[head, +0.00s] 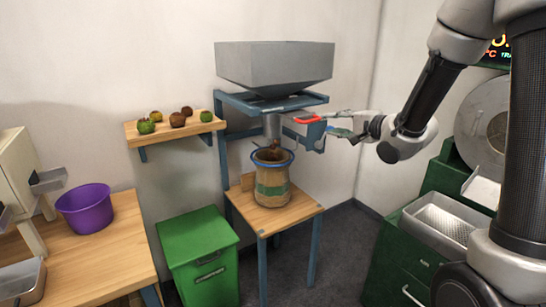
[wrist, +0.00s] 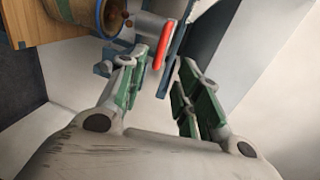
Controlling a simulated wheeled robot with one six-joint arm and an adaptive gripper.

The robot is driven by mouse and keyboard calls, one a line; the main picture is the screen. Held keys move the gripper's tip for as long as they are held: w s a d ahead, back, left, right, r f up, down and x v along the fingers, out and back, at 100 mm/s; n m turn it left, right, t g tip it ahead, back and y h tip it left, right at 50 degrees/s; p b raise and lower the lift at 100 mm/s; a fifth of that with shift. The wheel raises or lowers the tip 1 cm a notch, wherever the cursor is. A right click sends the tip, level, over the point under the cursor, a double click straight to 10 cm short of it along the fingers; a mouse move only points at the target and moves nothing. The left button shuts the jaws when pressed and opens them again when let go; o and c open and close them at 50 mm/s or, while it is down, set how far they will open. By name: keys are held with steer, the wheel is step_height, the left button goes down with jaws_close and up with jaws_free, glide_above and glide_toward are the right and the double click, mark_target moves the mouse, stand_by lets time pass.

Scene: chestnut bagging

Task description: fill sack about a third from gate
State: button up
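The burlap sack (head: 271,190) with a green band and blue rim stands upright on a small wooden stand under the spout (head: 272,127) of the grey hopper (head: 275,65). Brown chestnuts (head: 273,148) show between the spout and the sack mouth; the fill level is hidden. The red gate handle (head: 307,119) sticks out at the right of the spout. My gripper (head: 332,124) is open just right of the handle. In the wrist view, the red handle (wrist: 163,45) lies just beyond my parted fingertips (wrist: 160,70), and the sack (wrist: 72,10) is at upper left.
A wall shelf (head: 176,132) holds several chestnuts and burrs at left. A green bin (head: 198,255) stands below it. A purple bowl (head: 86,209) is on the left table. A green cabinet with a metal tray (head: 440,222) stands at right.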

mark_target(313, 121)
stand_by(0.4)
steer(key=x, duration=1.2)
jaws_close()
